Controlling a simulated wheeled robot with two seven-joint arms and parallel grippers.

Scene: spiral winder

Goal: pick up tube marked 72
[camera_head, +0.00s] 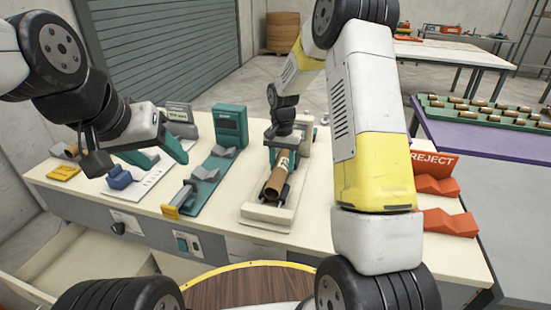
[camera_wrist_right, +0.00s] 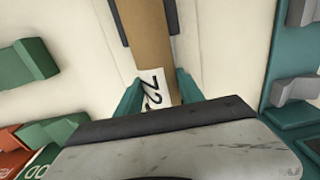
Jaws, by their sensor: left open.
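The tube marked 72 (camera_head: 276,181) is a brown cardboard tube lying tilted in a pale holder (camera_head: 266,214) at the middle of the bench. Its white label reading 72 shows in the right wrist view, where the tube (camera_wrist_right: 148,42) runs between the fingers. My right gripper (camera_head: 283,147) is over the tube's far end, pointing down. Its teal fingers (camera_wrist_right: 160,92) lie close on both sides of the tube by the label; whether they press on it I cannot tell. My left gripper (camera_head: 160,157) is open and empty above the bench's left part.
A teal device with a display (camera_head: 229,124) and a teal rail with grey cradles (camera_head: 203,172) stand left of the holder. A blue block (camera_head: 120,178) on a white plate is further left. Red reject cradles (camera_head: 447,222) stand right. A green tray of tubes (camera_head: 490,116) is behind right.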

